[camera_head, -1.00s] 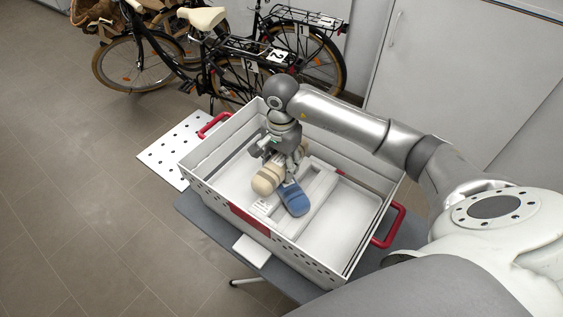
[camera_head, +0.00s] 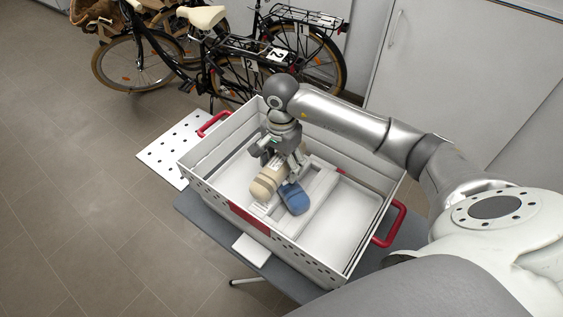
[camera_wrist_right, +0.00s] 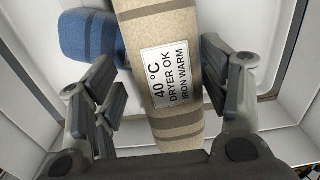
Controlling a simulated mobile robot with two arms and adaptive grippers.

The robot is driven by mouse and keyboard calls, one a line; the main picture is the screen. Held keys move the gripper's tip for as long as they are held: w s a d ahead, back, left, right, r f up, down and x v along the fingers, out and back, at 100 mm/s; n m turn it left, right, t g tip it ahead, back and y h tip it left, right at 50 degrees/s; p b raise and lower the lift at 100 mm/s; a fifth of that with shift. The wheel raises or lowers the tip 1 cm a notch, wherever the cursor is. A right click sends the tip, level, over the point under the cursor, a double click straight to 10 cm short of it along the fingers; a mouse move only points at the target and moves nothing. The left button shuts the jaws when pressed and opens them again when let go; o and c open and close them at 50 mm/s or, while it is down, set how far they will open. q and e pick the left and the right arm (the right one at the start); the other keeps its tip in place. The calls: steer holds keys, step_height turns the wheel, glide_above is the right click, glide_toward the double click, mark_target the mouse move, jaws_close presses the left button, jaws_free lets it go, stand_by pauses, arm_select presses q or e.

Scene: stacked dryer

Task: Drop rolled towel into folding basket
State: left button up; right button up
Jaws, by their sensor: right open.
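The white folding basket (camera_head: 330,251) has red handles and stands open. A beige rolled towel (camera_head: 265,187) with darker bands lies inside it, beside a blue rolled towel (camera_head: 295,198). In the right wrist view the beige towel (camera_wrist_right: 165,70) carries a white label reading "40 °C DRYER OK IRON WARM", and the blue towel (camera_wrist_right: 88,35) shows at the upper left. My right gripper (camera_head: 287,166) is inside the basket, above the beige towel's far end. Its fingers (camera_wrist_right: 172,95) are spread on both sides of the towel, with gaps visible. My left gripper is not in view.
The basket rests on a grey table (camera_head: 200,215). A white perforated panel (camera_head: 172,152) sticks out at its left. Bicycles (camera_head: 225,60) stand behind, and a white cabinet (camera_head: 450,75) is at the back right. The basket's right part is empty.

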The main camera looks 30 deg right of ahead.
mark_target(282, 162)
steer(key=shift+r+p, duration=0.4)
steer(key=shift+r, duration=0.15)
steer(key=shift+w+r, duration=0.1)
steer(key=shift+r, duration=0.3)
step_height(282, 162, up, 11)
steer(key=b, duration=0.3)
